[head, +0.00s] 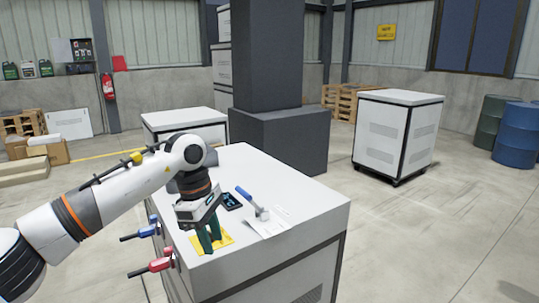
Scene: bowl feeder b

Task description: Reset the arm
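My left arm comes in from the left and bends down over the near left part of a white cabinet top (305,199). My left gripper (210,243) points down with dark green fingers, just over or on a yellow sheet (226,238) near the edge. Its fingers look close together, and the view is too small to tell whether they are apart or hold something. My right gripper is not in view.
A blue-handled tool (244,193), a dark device (231,201) and white papers (268,227) lie right of the gripper. Blue (138,234) and red (151,267) handled tools stick out from the cabinet's left side. A dark pillar (268,70) stands behind. The top's right part is clear.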

